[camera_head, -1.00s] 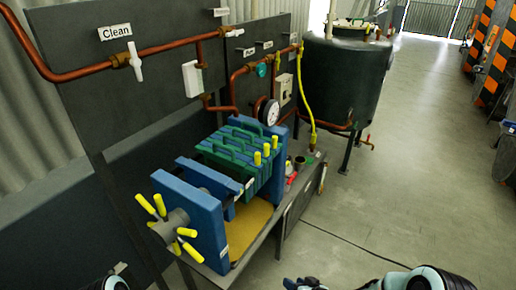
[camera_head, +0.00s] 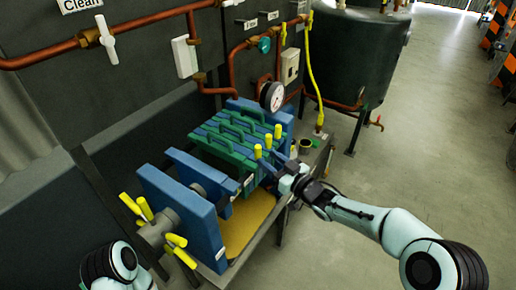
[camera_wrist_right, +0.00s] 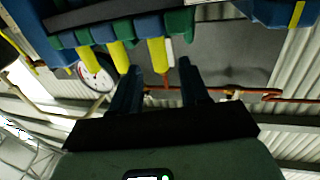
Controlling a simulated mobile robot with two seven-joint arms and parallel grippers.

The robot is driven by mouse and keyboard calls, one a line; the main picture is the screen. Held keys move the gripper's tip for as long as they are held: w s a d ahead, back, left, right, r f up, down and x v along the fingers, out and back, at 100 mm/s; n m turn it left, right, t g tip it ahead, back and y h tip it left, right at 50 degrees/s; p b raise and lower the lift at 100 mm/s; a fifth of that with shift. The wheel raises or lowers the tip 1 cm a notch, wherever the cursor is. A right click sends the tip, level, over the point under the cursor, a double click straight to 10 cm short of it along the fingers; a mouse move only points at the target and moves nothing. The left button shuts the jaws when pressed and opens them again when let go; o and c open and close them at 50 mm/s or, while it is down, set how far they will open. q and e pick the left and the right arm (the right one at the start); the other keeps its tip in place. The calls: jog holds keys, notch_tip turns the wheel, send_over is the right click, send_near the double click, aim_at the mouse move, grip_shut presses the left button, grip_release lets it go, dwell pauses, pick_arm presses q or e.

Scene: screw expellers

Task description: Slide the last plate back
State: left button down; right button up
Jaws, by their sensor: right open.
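The filter plates (camera_head: 232,140), green and blue in turn, stand packed together against the far blue end block (camera_head: 245,112). Yellow handles stick out from their right side; the nearest yellow handle (camera_head: 257,152) is on the plate at the front of the stack. My right gripper (camera_head: 274,170) is open and empty, just right of and below that handle. In the right wrist view the open fingers (camera_wrist_right: 160,82) point at the same handle (camera_wrist_right: 158,56), which lies just beyond and between the tips; contact cannot be told. My left gripper is out of view.
A blue pressing plate (camera_head: 192,168) stands before the stack, with the blue front block (camera_head: 180,215) and yellow-spoked wheel (camera_head: 160,228) nearer. A yellowish tray (camera_head: 250,222) lies below. A pressure gauge (camera_head: 272,96) and dark tank (camera_head: 360,60) stand behind. Open floor lies right.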

aim_at(260, 153)
jog(key=p+x, duration=0.1)
jog(key=x, duration=0.5)
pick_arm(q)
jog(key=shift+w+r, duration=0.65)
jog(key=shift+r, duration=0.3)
